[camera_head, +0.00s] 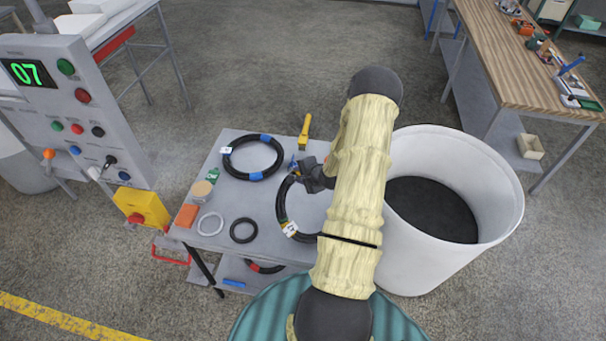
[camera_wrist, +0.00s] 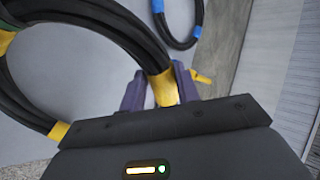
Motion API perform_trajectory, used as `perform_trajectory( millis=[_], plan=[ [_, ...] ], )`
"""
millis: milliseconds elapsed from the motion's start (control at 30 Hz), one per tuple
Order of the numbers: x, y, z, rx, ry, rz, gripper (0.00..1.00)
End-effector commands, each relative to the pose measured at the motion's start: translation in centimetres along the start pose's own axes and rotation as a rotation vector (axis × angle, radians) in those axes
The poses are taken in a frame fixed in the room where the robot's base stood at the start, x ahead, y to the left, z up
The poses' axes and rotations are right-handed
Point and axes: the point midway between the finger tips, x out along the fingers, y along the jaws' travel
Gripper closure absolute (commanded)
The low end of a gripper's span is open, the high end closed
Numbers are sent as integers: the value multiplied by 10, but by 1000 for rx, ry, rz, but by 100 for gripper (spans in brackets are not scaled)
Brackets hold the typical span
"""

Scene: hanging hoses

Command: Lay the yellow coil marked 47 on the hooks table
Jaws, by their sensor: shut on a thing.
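A black coil with yellow bands (camera_head: 282,205) is at the right side of a small grey table (camera_head: 222,218), partly hidden by my arm. It carries a white tag whose number I cannot read. My gripper (camera_head: 306,178) is at the coil's far side. In the wrist view, the coil (camera_wrist: 95,30) fills the upper left, and my gripper (camera_wrist: 160,90) has its purple fingers on either side of a yellow band, shut on the coil. I cannot tell whether the coil touches the tabletop. No hooks are clearly visible.
A blue-banded black coil (camera_head: 253,157), small rings (camera_head: 243,230), an orange block (camera_head: 187,215) and a yellow-handled tool (camera_head: 305,130) lie on the table. A red-banded coil (camera_head: 265,267) is below. A white bin (camera_head: 490,220) stands right, a control panel (camera_head: 80,110) left, a wooden workbench (camera_head: 510,60) behind.

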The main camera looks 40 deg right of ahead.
Motion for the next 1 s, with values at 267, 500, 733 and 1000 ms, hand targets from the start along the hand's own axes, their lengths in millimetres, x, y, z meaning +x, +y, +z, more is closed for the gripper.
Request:
perform_trajectory(
  millis=[267, 500, 733, 1000],
  plan=[
    [25, 11, 1, 1, 15, 124, 100],
    [47, 16, 0, -2, 30, 216, 100],
    [68, 18, 1, -7, 42, 301, 100],
    [94, 18, 2, -16, 56, 397, 100]
  ],
)
